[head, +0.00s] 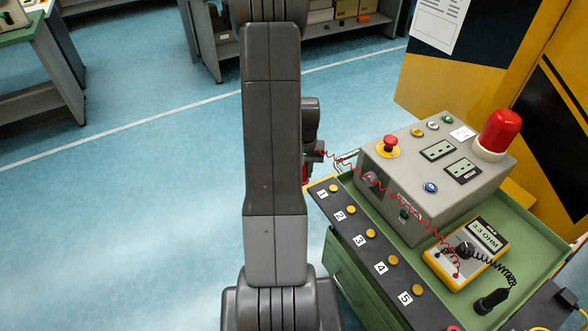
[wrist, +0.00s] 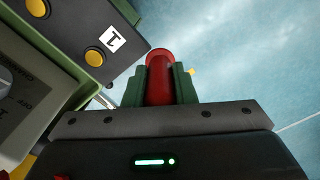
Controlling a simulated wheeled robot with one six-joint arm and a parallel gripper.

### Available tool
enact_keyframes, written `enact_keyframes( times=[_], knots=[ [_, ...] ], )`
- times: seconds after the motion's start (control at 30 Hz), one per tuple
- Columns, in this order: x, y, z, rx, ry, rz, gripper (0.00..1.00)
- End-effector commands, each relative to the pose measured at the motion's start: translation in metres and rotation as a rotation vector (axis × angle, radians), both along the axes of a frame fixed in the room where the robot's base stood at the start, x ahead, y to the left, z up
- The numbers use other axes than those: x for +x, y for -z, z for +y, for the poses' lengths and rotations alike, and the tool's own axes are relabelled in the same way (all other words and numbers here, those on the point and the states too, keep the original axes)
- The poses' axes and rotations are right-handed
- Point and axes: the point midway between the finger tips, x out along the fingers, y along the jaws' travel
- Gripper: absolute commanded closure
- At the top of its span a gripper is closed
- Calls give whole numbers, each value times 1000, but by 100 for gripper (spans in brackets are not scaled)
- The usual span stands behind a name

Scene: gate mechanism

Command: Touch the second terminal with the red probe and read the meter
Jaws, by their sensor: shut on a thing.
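My gripper (head: 310,172) is at the left of the terminal strip, partly hidden by my arm. In the wrist view its green fingers (wrist: 160,85) are shut on the red probe (wrist: 160,75). The probe's tip cannot be made out. The second terminal (head: 351,209), a yellow-gold button beside label 2, shows bare on the dark strip (head: 378,248). In the wrist view terminal 1 (wrist: 94,56) sits beside its label, left of the probe and apart from it. The yellow meter (head: 437,262) lies on the green cart, its display (head: 484,232) reading 3.3 OHM.
A grey control box (head: 420,190) with a red emergency button (head: 390,143) and red beacon (head: 499,132) stands behind the strip. A red coiled cord (head: 415,213) crosses its front. Blue floor left of the cart is clear.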

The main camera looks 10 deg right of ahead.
Motion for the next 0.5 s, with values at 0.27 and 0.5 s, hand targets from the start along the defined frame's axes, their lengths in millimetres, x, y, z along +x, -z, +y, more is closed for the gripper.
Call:
enact_keyframes(
  times=[0.27,0.5],
  knots=[
    [-22,-18,-38,0,81,1,98],
    [-56,-41,-82,-1,186,-1,98]
  ],
)
